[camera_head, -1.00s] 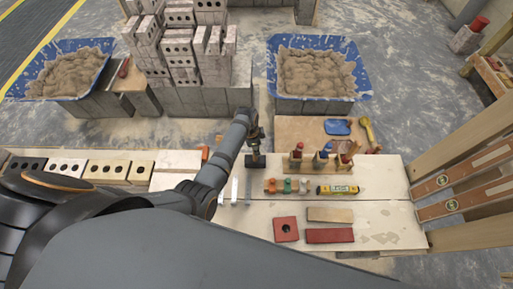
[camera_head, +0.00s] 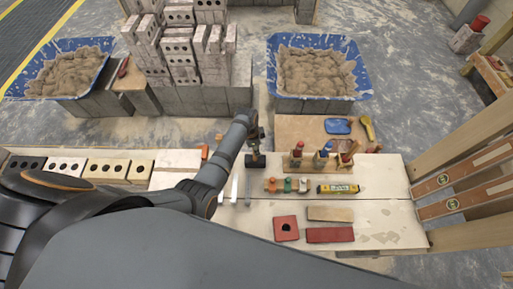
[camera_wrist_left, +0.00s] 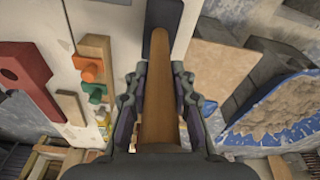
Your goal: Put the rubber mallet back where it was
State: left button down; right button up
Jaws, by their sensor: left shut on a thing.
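The rubber mallet has a dark head (camera_head: 256,160) and a brown wooden handle (camera_wrist_left: 160,95). My left gripper (camera_head: 254,139) is shut on the handle, with its fingers on both sides of it in the left wrist view (camera_wrist_left: 160,105). In the head view the mallet head is low, at the back edge of the pale board bench (camera_head: 385,215), left of the wooden tool rack (camera_head: 296,163). I cannot tell whether the head touches the board. My right gripper is not in view.
A wooden block with orange and green pieces (camera_head: 288,185) and a yellow spirit level (camera_head: 338,189) lie in front of the rack. Red plates (camera_head: 286,228) lie nearer. Bricks (camera_head: 103,171) line the left. A blue tub of mortar (camera_head: 318,97) stands behind.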

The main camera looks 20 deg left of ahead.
pick_arm(q)
jog(key=c, duration=1.1)
grip_release()
jog(key=shift+o, duration=0.2)
notch_tip(320, 180, up, 12)
jog(key=a, duration=0.1)
jog(key=shift+s+a, duration=0.35)
jog(key=shift+s, duration=0.05)
